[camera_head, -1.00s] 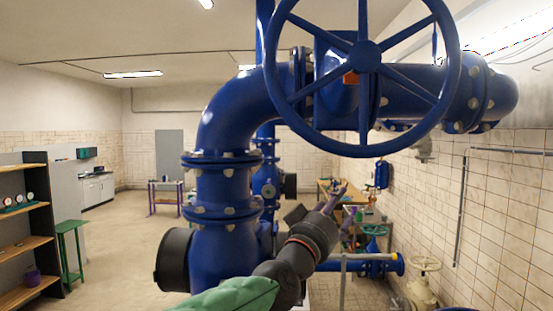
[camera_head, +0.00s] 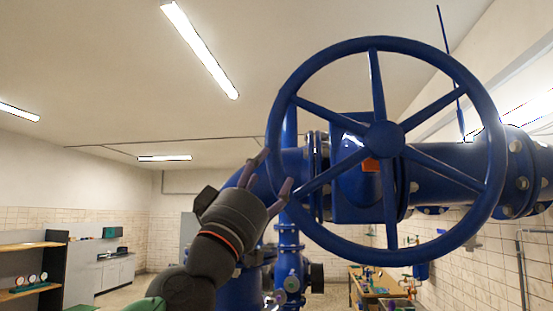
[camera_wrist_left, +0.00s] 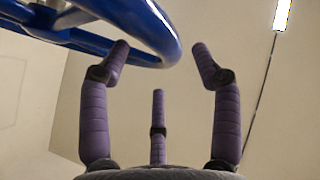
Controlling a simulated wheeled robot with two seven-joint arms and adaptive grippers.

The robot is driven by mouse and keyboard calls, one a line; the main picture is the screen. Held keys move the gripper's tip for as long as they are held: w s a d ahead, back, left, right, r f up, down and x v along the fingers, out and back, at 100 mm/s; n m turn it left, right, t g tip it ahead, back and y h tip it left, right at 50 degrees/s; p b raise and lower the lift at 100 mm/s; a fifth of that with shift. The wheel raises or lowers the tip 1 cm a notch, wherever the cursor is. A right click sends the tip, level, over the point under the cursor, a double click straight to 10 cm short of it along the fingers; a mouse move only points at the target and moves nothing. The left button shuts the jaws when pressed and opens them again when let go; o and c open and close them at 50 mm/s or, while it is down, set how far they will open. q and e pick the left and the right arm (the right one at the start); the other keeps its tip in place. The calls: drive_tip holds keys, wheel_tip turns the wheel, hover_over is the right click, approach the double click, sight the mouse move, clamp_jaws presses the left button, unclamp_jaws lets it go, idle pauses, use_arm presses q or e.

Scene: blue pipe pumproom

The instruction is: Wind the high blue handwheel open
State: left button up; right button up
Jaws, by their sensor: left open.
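The high blue handwheel (camera_head: 384,139) fills the right half of the head view, a large ring with several spokes on a hub. My left gripper (camera_head: 272,178) is at the wheel's lower left rim, with its fingers pointing up. In the left wrist view the three purple fingers (camera_wrist_left: 158,75) are spread open and empty. The blue rim (camera_wrist_left: 158,30) passes above the fingertips there, close to the left finger. I cannot tell whether it touches. My right gripper is in neither view.
A thick blue pipe (camera_head: 450,172) runs behind the wheel to the right wall. A shelf with gauges (camera_head: 30,275) stands far left, and a wooden table (camera_head: 375,285) stands low behind.

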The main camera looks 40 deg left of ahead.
sight(275, 158)
use_arm(q)
drive_tip(key=w+r, duration=0.2)
drive_tip(key=r, duration=0.1)
drive_tip(key=shift+w+a+r+p, duration=0.1)
drive_tip(key=shift+a+r+p, duration=0.1)
drive_tip(key=shift+p, duration=0.2)
drive_tip(key=shift+w+r, duration=0.15)
drive_tip(key=shift+w, duration=0.5)
drive_tip(key=shift+s, duration=0.25)
drive_tip(key=shift+c, duration=1.1)
clamp_jaws()
